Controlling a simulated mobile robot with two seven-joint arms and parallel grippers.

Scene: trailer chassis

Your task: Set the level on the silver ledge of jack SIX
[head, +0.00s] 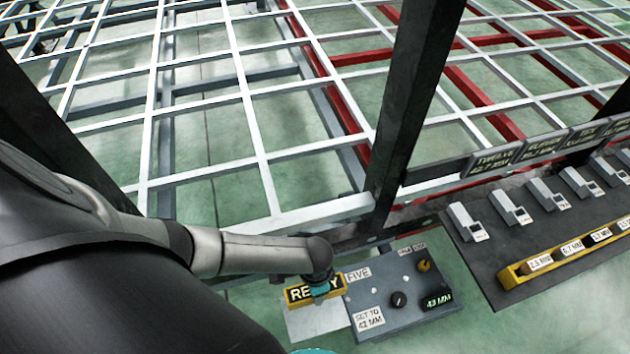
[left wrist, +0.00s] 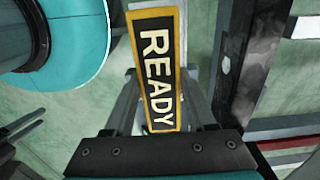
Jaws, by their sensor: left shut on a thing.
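The level (head: 300,293), a yellow-edged block with a dark face reading READY, is at the silver ledge (head: 318,322) beside the box marked FIVE (head: 395,300). My left gripper (head: 322,286) is shut on it and covers part of its face. I cannot tell whether the level touches the ledge or hangs just above it. In the left wrist view the level (left wrist: 158,70) stands out beyond the gripper, its READY text running down. No jack marked SIX is readable. My right gripper is not clearly in view.
Box FIVE has a dark knob, a yellow knob and a green readout of 43 MM. A dark post (head: 415,95) rises behind it. A rack (head: 540,215) with grey gauges and a yellow labelled holder (head: 512,279) lies right. A white and red frame (head: 250,90) spans behind.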

